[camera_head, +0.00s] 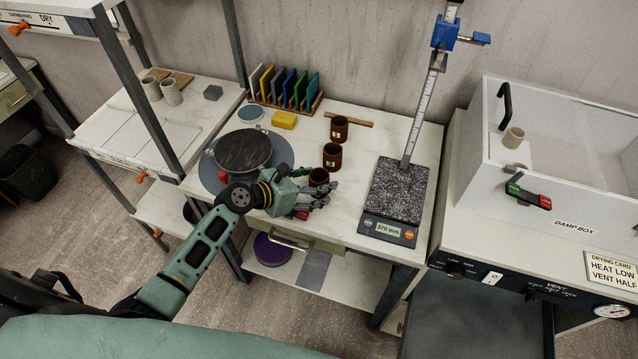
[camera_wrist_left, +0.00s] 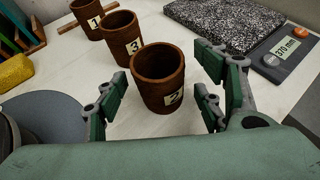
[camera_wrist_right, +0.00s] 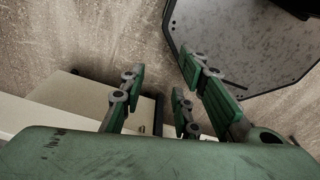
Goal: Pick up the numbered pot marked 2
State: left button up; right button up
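The brown pot marked 2 (camera_wrist_left: 160,82) stands upright on the white table, its label facing my left gripper. It also shows in the head view (camera_head: 318,176), partly hidden by the gripper. My left gripper (camera_head: 322,196) is open; in the left wrist view its fingers (camera_wrist_left: 165,100) are spread to either side of the pot, with no clear contact. The pot marked 3 (camera_wrist_left: 121,36) stands just behind it, and the pot marked 1 (camera_wrist_left: 87,17) farther back. My right gripper (camera_wrist_right: 155,90) is open and empty, away from the pots.
A turntable (camera_head: 243,150), a yellow sponge (camera_head: 284,120) and a rack of coloured cards (camera_head: 285,90) are left and behind. A damp box (camera_head: 570,205) is at far right.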

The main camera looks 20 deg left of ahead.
pick_arm(q)
jog(key=c, duration=1.2)
jog(key=shift+o, duration=0.2)
